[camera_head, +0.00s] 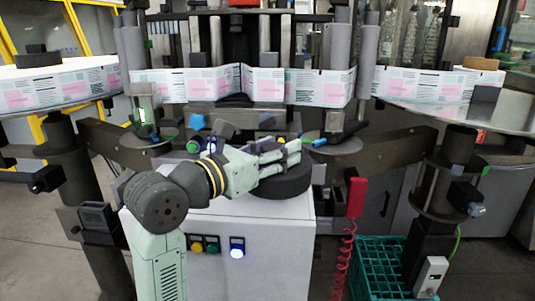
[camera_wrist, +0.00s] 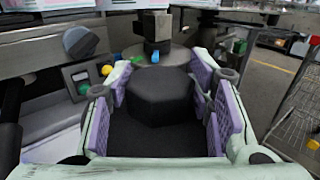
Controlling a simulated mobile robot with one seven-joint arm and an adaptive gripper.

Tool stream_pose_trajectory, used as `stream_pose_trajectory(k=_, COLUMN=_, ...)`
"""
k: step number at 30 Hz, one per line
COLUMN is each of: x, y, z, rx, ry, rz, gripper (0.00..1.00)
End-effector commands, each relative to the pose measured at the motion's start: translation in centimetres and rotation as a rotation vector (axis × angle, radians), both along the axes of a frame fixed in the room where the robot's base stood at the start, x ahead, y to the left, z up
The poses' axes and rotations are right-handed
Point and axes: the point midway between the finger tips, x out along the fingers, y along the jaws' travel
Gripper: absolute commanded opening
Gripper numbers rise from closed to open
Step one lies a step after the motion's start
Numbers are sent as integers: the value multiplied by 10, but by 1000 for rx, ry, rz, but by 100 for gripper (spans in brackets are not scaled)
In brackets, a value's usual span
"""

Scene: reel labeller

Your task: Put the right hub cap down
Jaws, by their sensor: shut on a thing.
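The hub cap (camera_wrist: 160,95) is black, with a faceted raised middle on a wider dark base. In the head view it shows as a thick black disc (camera_head: 285,184) at the top of the white cabinet. My gripper (camera_head: 290,152) reaches over it from the left, and its fingers hide part of it. In the wrist view the purple-padded fingers of my gripper (camera_wrist: 168,92) stand on both sides of the raised middle and are shut on it. I cannot tell whether the disc touches the cabinet top or is slightly above it.
The white cabinet (camera_head: 270,250) has coloured buttons on its front. A red box with a coiled cord (camera_head: 356,196) and a green crate (camera_head: 385,262) are at its right. Labeller arms and a printed label web (camera_head: 320,87) stand behind. A wire cart (camera_wrist: 300,100) is at right.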

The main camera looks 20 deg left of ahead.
Motion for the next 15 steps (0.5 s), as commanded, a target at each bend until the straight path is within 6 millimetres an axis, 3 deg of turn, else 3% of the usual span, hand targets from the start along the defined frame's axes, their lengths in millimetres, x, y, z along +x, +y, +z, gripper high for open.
stream_pose_trajectory(k=6, x=28, y=21, z=-1, rx=-2, ry=-1, rz=0, gripper=8)
stream_pose_trajectory(k=10, x=32, y=24, z=-7, rx=-2, ry=-1, rz=0, gripper=8)
stream_pose_trajectory(k=15, x=31, y=24, z=-28, rx=-4, ry=0, rz=0, gripper=8)
